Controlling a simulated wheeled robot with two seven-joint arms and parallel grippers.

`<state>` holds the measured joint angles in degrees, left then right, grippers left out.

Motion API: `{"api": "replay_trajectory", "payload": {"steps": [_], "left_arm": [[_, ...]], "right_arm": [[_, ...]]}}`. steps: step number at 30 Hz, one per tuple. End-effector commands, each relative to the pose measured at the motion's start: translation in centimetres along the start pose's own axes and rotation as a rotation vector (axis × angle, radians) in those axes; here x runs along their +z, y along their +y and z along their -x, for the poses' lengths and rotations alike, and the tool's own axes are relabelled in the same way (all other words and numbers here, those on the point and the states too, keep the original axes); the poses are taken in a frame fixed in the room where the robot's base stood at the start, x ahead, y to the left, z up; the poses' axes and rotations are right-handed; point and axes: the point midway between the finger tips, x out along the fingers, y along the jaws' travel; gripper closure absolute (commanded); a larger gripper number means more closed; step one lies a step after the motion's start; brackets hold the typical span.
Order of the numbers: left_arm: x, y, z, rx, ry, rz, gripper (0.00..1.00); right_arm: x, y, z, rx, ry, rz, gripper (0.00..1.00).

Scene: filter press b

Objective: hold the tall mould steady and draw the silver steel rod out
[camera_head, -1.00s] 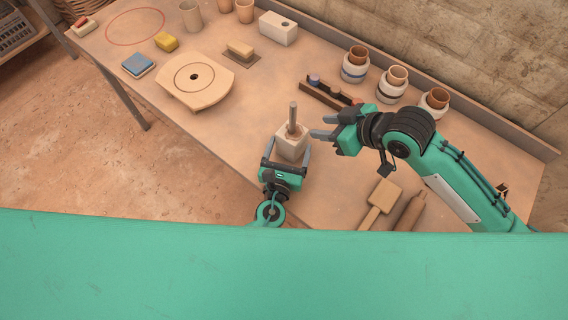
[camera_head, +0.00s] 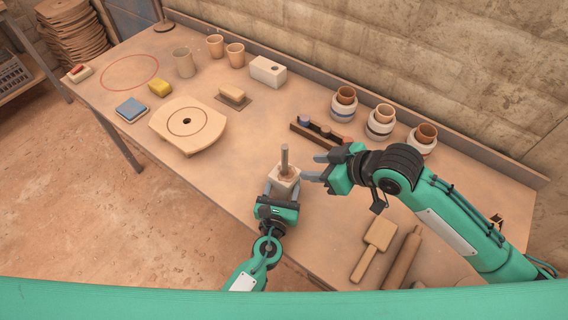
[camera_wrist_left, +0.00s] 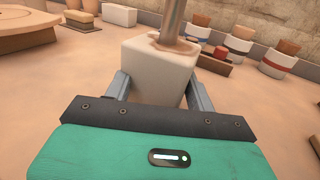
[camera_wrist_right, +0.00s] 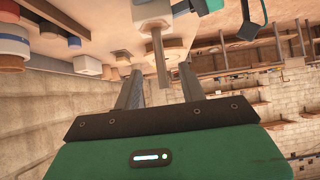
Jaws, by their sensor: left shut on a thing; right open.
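The tall mould (camera_head: 285,186) is a pale block standing on the table, with the silver steel rod (camera_head: 284,159) upright out of its top. My left gripper (camera_head: 283,192) is shut on the mould, one finger on each side; the left wrist view shows the mould (camera_wrist_left: 158,72) and the rod's lower part (camera_wrist_left: 173,22). My right gripper (camera_head: 317,167) is open and empty, just right of the rod, its fingers pointing at it. In the right wrist view the rod (camera_wrist_right: 160,62) appears beyond and between the fingers, not visibly touched. The rod's lower end is hidden inside the mould.
A dark rack (camera_head: 322,133) with small items lies behind my right gripper. Several banded jars (camera_head: 380,122) stand along the back.

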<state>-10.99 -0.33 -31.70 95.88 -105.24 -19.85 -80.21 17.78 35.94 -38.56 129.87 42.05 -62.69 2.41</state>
Motion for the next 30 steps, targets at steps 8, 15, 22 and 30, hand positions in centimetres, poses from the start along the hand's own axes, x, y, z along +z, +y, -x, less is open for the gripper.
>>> {"api": "replay_trajectory", "payload": {"steps": [8,15,22,30], "left_arm": [[0.0,0.0,0.0,0.0,0.0,0.0,0.79],[0.0,0.0,0.0,0.0,0.0,0.0,0.79],[0.0,0.0,0.0,0.0,0.0,0.0,0.79],[0.0,0.0,0.0,0.0,0.0,0.0,0.79]], "right_arm": [[-4.5,-1.4,-0.8,-0.159,-0.009,0.014,0.59],[-7.7,-3.0,-1.9,-0.286,-0.124,-0.008,0.59],[-9.1,-3.4,-3.1,-0.292,-0.343,-0.065,0.59],[-10.2,-2.5,-3.5,-0.161,-0.63,-0.139,0.59]]}}
